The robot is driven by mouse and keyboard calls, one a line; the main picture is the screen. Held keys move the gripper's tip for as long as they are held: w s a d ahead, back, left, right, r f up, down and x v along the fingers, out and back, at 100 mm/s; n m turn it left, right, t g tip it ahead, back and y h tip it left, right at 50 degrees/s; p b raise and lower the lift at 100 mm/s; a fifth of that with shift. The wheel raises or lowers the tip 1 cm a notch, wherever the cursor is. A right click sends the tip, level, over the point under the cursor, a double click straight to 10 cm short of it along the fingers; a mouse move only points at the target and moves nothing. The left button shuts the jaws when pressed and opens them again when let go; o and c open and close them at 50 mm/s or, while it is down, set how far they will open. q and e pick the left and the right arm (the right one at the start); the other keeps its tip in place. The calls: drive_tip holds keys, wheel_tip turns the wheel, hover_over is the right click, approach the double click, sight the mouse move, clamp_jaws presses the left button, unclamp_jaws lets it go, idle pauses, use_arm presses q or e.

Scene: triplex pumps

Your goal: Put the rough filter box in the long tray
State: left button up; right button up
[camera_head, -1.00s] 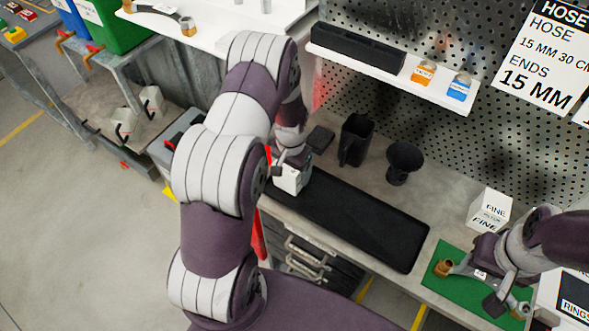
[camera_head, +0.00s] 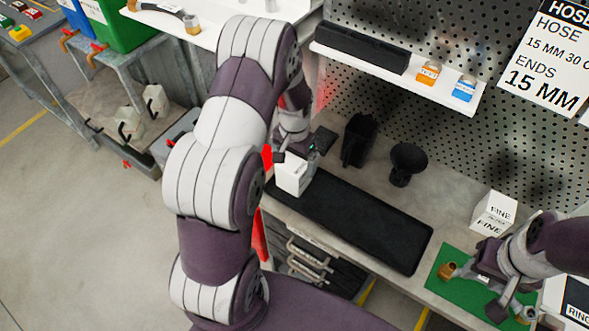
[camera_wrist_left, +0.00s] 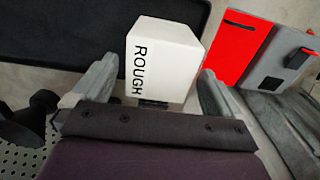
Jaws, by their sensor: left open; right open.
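The rough filter box (camera_head: 292,174) is a white carton at the left end of the black long tray (camera_head: 360,228) on the bench. In the left wrist view the box (camera_wrist_left: 163,58) shows the word ROUGH and stands between the fingers. My left gripper (camera_head: 298,154) is open around the box's near part, with gaps beside it in the wrist view. The box's underside is hidden, so I cannot tell how it rests on the tray. My right gripper (camera_head: 490,292) is open over the green mat (camera_head: 455,288) at the right.
A white FINE filter box (camera_head: 494,213) stands at the right. A black square holder (camera_head: 358,140) and a black funnel-like cup (camera_head: 405,163) stand behind the tray. A shelf above holds a black bin (camera_head: 360,46) and small orange and blue boxes. The tray's middle and right are empty.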

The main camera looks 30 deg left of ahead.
use_arm(q)
drive_tip(key=r, duration=0.4)
drive_tip(key=d+r+b, duration=0.1)
drive_tip(key=r, duration=0.2)
drive_tip(key=shift+s+r, duration=0.1)
drive_tip(key=shift+s, duration=0.25)
drive_tip(key=s+d+r, duration=0.2)
drive_tip(key=s+d, duration=0.2)
drive_tip(key=s, duration=0.2)
drive_tip(key=s+d+r+t, duration=0.1)
drive_tip(key=s+d+r, duration=0.1)
drive_tip(key=s+d, duration=0.2)
drive_tip(key=s, duration=0.3)
drive_tip(key=shift+n, duration=0.4)
